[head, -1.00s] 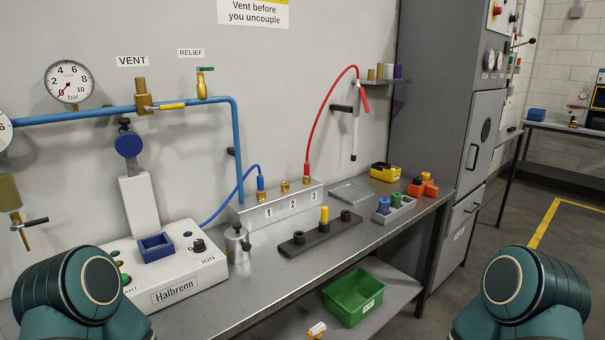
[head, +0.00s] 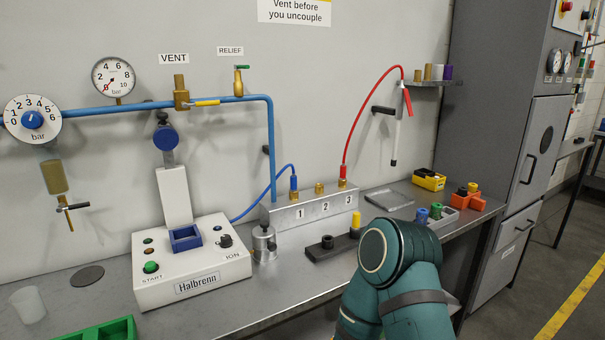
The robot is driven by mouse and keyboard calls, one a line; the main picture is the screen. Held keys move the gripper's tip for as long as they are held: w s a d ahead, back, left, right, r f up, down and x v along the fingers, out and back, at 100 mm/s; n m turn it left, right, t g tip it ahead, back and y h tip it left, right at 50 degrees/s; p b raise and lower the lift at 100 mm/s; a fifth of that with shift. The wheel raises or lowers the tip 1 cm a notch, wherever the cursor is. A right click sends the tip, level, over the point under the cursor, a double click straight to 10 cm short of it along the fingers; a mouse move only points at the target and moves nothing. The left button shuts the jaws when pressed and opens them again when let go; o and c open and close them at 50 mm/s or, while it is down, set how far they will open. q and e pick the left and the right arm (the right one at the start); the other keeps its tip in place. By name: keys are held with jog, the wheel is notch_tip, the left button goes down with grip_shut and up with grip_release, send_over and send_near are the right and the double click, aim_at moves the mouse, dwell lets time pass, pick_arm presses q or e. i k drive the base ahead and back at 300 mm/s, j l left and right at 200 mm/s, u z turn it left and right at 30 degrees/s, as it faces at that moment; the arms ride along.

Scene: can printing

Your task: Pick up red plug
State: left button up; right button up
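The red plug (head: 343,171) stands upright in the brass fitting at position 3 of the grey manifold block (head: 310,209). A red hose (head: 359,110) rises from it and curves over to a red-handled wand (head: 405,102) hanging on the wall. A blue plug (head: 294,182) with a blue hose sits at position 1, and position 2 shows a bare brass fitting (head: 319,188). Neither of my grippers is in view. One of my teal arm links stands in front of the bench at lower right, well short of the red plug.
A black rack (head: 322,250) with a yellow-topped piece lies before the block, partly hidden by my arm. The white Halbrenn machine (head: 194,262) and a metal canister (head: 264,243) stand left of it. A cup, a dark disc and a green tray (head: 110,329) are at lower left.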

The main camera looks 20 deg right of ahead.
aim_at(343, 176)
jog(key=l+u, duration=0.3)
jog(key=l, duration=0.15)
jog(key=k+l+u, duration=0.3)
jog(key=l, duration=0.15)
jog(key=l+u, duration=0.1)
jog(key=l, duration=0.2)
jog(key=k+l, duration=0.15)
jog(key=l, duration=0.2)
jog(key=l+u, duration=0.15)
jog(key=l, duration=0.15)
jog(key=k, duration=0.05)
